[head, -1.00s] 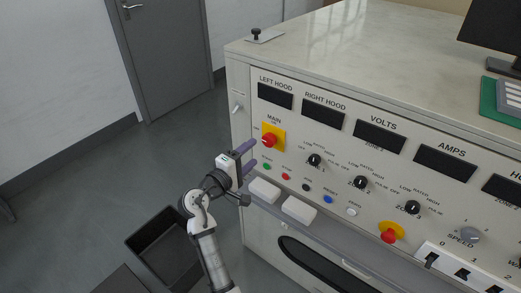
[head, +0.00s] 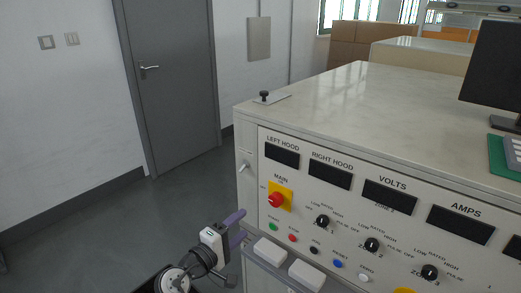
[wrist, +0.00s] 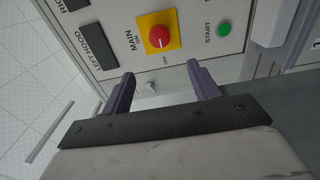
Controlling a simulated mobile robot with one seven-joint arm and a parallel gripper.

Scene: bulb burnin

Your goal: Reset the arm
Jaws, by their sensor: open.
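My gripper (head: 238,229) is at the lower middle of the head view, just in front of the left edge of the control panel (head: 262,213). Its two purple fingers are spread and empty. In the wrist view my gripper (wrist: 160,88) is open, with the panel face beyond the fingertips. The red MAIN knob on its yellow plate (head: 277,199) sits up and to the right of the fingers, apart from them; it also shows in the wrist view (wrist: 159,36). The green START button (wrist: 223,29) is to the right of the knob there.
Two white blocks (head: 270,250) (head: 306,274) stick out from the panel's ledge beside my gripper. The bench top (head: 340,100) carries a small black knob on a plate (head: 265,97) and a monitor (head: 497,62). Open floor (head: 170,215) lies left, before a grey door (head: 172,80).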

